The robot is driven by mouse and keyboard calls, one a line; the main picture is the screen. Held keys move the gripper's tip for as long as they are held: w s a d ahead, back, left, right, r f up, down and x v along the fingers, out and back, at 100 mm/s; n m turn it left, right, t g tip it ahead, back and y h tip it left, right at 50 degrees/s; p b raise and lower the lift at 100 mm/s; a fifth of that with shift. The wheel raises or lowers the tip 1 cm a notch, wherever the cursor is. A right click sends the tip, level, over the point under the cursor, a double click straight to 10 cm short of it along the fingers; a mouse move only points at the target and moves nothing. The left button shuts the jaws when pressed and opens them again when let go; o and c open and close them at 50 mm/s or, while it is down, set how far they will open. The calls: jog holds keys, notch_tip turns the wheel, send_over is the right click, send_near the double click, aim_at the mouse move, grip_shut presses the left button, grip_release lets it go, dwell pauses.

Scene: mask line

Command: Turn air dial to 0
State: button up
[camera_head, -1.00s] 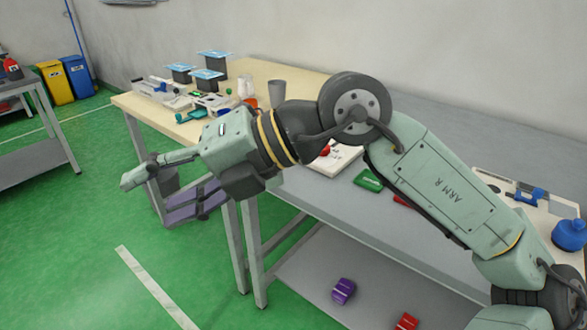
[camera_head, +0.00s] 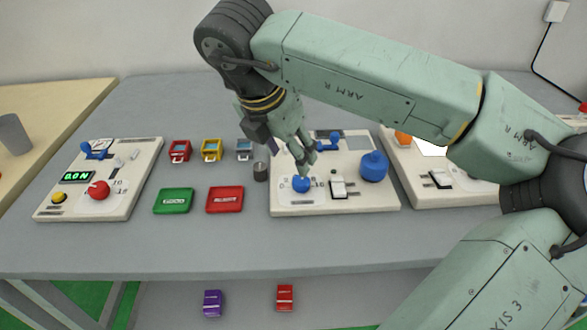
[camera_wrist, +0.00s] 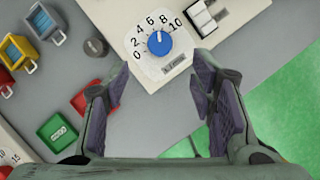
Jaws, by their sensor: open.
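The blue air dial (camera_head: 301,184) sits at the lower left of the middle white panel (camera_head: 340,207). In the wrist view the dial (camera_wrist: 159,43) is ringed by numbers from 0 at lower left to 10 at upper right. Its small white mark seems to point up, between 6 and 8. My gripper (camera_head: 305,166) hangs above the dial in the head view. In the wrist view my gripper (camera_wrist: 160,75) is open and empty, with one finger on each side below the dial. I cannot tell the exact height gap.
A larger blue knob (camera_head: 374,167) and a white rocker switch (camera_head: 338,187) stand right of the dial. A dark grey cylinder (camera_head: 261,171) stands close left. Green (camera_head: 173,201) and red (camera_head: 225,200) trays lie farther left, before another panel with a red dial (camera_head: 98,190).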

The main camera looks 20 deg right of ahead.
aim_at(300, 181)
jog(key=p+x, duration=0.2)
jog(key=x, duration=0.7)
jog(key=shift+s+a+f, duration=0.1)
jog(key=shift+f, duration=0.2)
jog(key=c, duration=1.1)
jog(key=shift+c, duration=0.2)
